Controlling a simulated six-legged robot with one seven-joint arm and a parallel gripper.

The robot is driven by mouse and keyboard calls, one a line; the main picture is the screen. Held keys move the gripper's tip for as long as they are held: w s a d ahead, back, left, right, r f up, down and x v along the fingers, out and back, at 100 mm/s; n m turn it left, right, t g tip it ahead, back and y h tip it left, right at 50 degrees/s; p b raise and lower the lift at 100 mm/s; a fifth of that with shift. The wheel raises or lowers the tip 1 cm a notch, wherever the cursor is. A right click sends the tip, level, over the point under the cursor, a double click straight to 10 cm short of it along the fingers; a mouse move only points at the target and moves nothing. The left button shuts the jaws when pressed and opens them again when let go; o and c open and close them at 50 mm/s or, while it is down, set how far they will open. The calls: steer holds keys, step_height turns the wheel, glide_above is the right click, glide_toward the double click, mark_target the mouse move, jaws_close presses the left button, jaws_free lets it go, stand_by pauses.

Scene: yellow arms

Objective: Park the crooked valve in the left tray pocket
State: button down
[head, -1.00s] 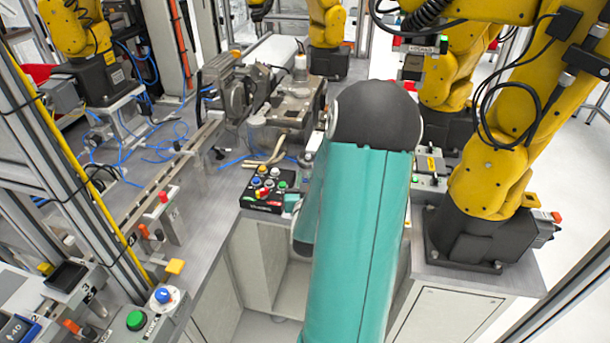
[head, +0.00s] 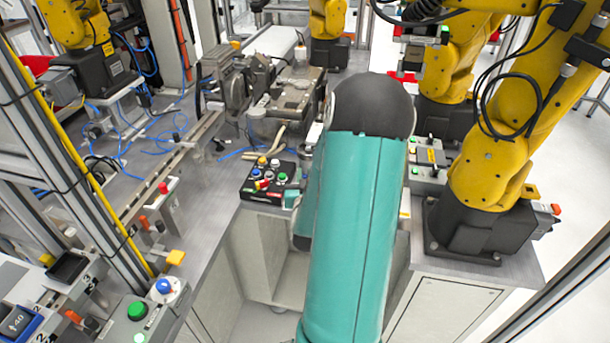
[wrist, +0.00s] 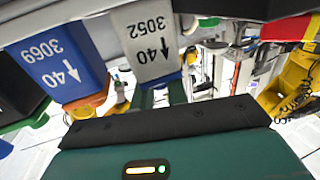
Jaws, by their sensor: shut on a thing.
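In the wrist view my gripper (wrist: 161,95) has its two dark teal fingers reaching up to a light grey valve block (wrist: 143,40) marked 3052 and 40, with a blue lower edge. The fingers are shut on it; their tips are partly hidden. The block appears slightly tilted in the picture. Close to its left is a blue block (wrist: 62,65) marked 3069 and 40, with an orange part below. I cannot tell a tray pocket in the wrist view. In the head view my arm hides the gripper and the held block.
In the head view a black button box (head: 268,184) sits on the grey bench near the arm. A yellow robot arm (head: 490,170) stands at the right. A blue block marked 40 (head: 17,322) lies at the lower left. Open space lies below the bench's inner edge.

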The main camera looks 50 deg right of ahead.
steer(key=shift+f, duration=0.3)
steer(key=c, duration=1.3)
jaws_free()
steer(key=shift+a, duration=0.15)
